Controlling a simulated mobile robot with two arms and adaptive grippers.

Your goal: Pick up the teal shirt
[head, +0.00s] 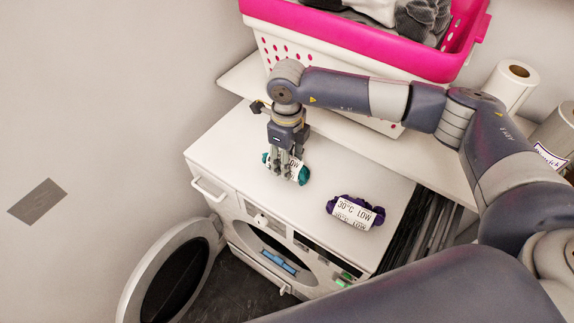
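The teal shirt (304,175) is a small rolled bundle with a white label, of which "LOW" can be read. It lies on the white top of the dryer, and teal shows on both sides of my gripper. My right gripper (285,172) points down over the shirt from the arm that enters at the right. Its fingers are at the bundle and hide its middle. I cannot tell whether they are closed on the cloth or only around it. My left gripper is not in view.
A purple bundle (342,208) labelled "30°C LOW" lies to the right on the dryer top (235,150). The round dryer door (202,232) hangs open at the front left. A pink-rimmed basket (345,38) stands on the shelf (400,152) behind, with paper rolls (507,88) at right.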

